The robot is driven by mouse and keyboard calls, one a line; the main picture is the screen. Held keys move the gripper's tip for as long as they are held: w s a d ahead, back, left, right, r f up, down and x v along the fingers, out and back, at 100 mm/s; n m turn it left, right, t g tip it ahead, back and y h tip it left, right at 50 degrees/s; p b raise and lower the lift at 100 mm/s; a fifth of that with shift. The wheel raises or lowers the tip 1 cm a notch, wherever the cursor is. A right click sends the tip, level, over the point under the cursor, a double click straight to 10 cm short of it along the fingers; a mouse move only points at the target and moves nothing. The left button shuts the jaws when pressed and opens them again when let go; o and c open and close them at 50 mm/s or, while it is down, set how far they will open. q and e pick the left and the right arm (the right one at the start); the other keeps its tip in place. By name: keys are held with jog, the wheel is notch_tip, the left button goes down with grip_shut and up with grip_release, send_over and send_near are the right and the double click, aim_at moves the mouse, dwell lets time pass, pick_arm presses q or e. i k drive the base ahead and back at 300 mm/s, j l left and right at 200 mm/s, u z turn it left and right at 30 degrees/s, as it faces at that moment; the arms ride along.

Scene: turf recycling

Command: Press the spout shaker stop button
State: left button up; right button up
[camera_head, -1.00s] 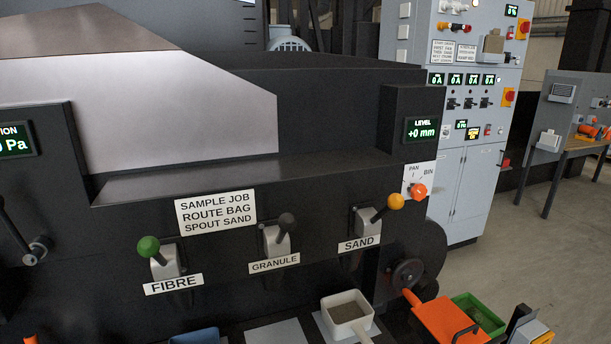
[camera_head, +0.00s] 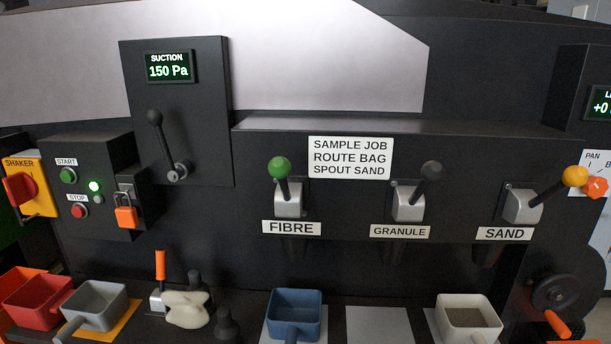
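The red stop button (camera_head: 79,211) sits on a dark control box (camera_head: 110,165) at the left, beside its STOP label (camera_head: 77,198). The green start button (camera_head: 69,175) is above it, and a lit green lamp (camera_head: 95,186) is to its right. An orange padlock (camera_head: 126,216) hangs on a grey hasp at the box's right side. A yellow SHAKER switch with a red knob (camera_head: 19,189) is at the far left. Neither of my grippers is in view.
Levers marked FIBRE (camera_head: 282,186), GRANULE (camera_head: 420,192) and SAND (camera_head: 545,195) stick out of the panel. Below, the shelf holds a red scoop (camera_head: 38,302), a grey scoop (camera_head: 97,303), a blue scoop (camera_head: 294,312), a white scoop with sand (camera_head: 468,315), and an orange-handled tool (camera_head: 160,266).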

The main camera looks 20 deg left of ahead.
aim_at(78, 211)
jog(key=u, duration=2.1)
